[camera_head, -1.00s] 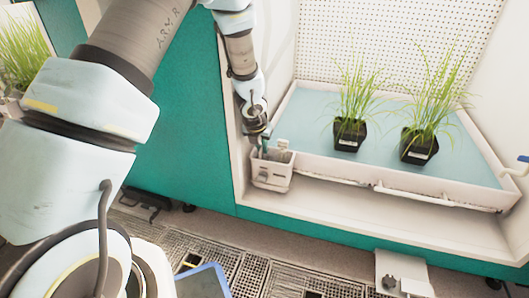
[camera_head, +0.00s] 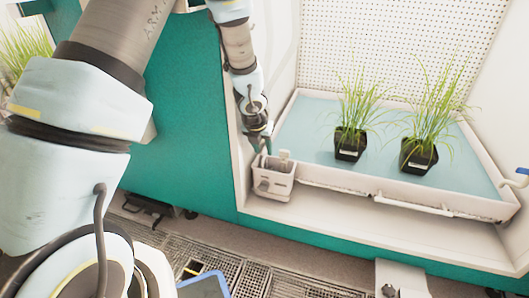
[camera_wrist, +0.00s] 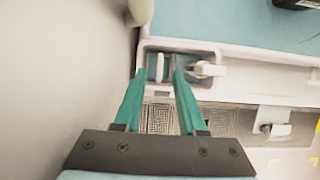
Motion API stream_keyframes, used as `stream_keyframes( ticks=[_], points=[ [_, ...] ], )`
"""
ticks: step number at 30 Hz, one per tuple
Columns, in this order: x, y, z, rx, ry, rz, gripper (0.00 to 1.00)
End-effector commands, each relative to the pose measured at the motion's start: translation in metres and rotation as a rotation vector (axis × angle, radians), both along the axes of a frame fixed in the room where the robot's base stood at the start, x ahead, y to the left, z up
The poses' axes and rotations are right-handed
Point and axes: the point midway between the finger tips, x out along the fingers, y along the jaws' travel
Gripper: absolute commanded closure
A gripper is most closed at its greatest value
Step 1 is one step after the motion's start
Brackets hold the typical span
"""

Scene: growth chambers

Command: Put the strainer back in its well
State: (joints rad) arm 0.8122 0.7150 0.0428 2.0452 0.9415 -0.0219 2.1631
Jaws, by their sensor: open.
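A white box-shaped well (camera_head: 272,187) stands at the near left corner of the planting tray. It also shows in the wrist view (camera_wrist: 215,52), with its opening beyond my fingertips. My gripper (camera_wrist: 160,72) has two teal fingers spread apart, with a gap between them. In the head view, my gripper (camera_head: 266,146) is just above the well's back edge. A small pale upright piece (camera_wrist: 158,66), perhaps part of the strainer, shows inside the well between the fingertips, seemingly untouched. The rest of the strainer cannot be made out. A white fitting (camera_wrist: 208,70) sits at the well's right side.
The tray (camera_head: 300,130) has a pale blue floor and holds two black pots of grass (camera_head: 350,144) (camera_head: 418,154), well right of my gripper. The chamber's left wall (camera_wrist: 60,70) is close beside my gripper. The ledge in front (camera_head: 370,215) is clear.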

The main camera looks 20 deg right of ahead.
Motion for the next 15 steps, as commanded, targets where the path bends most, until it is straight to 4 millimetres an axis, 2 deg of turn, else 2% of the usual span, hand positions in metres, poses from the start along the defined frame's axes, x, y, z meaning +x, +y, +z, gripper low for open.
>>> stream_keyframes(
  ticks=[1,6,10,15],
  points=[
    [-0.003,0.003,0.016,-0.002,-0.001,0.001,0.60],
    [-0.011,0.011,0.043,-0.001,0.000,0.000,0.60],
    [-0.015,0.015,0.054,0.000,0.001,0.001,0.60],
    [-0.017,0.017,0.059,0.001,0.001,0.000,0.60]
  ],
)
